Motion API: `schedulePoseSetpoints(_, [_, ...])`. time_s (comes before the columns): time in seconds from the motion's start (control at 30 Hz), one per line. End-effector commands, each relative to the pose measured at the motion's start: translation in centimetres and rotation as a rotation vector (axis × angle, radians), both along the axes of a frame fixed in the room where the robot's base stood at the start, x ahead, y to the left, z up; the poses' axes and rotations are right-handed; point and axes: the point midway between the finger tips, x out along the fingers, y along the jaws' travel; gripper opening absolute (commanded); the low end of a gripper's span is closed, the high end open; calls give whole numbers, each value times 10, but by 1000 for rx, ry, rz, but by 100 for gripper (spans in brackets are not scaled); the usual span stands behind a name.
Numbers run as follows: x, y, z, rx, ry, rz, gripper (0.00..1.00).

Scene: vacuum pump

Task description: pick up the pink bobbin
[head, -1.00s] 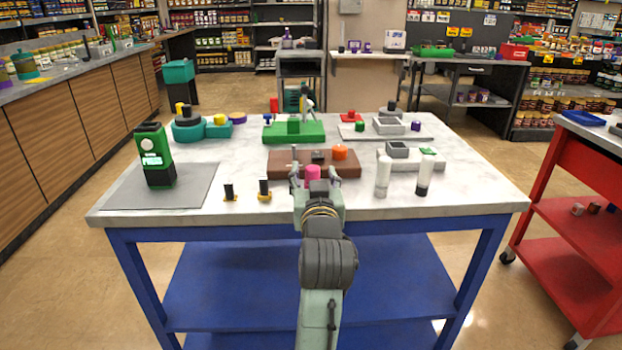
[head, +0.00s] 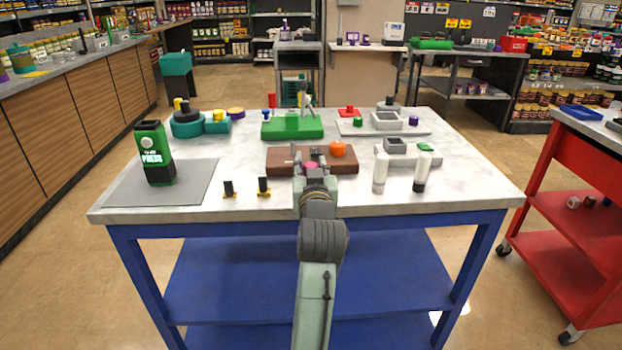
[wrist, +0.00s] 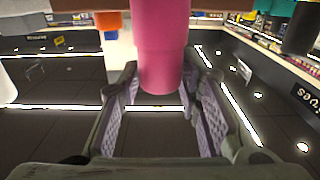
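The pink bobbin (head: 311,165) shows as a small patch at the near edge of the brown block, mostly hidden by my gripper (head: 312,173). In the wrist view the pink bobbin (wrist: 161,45) is large and comes down from the top edge, its end between the fingers of my gripper (wrist: 161,92). The fingers are open, with a gap visible on each side of the bobbin. I cannot tell how deep it sits between them.
The brown block (head: 284,165) carries an orange piece (head: 338,149), close by on the right. A green device (head: 153,155) stands on a grey mat (head: 200,181).

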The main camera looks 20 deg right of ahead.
Motion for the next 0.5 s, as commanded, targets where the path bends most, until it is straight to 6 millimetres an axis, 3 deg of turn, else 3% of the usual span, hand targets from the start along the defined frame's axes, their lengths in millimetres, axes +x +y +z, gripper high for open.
schedulePoseSetpoints(0.4, [0,0,0,0,0,0,2])
schedulePoseSetpoints(0.5, [0,0,0,0,0,0,2])
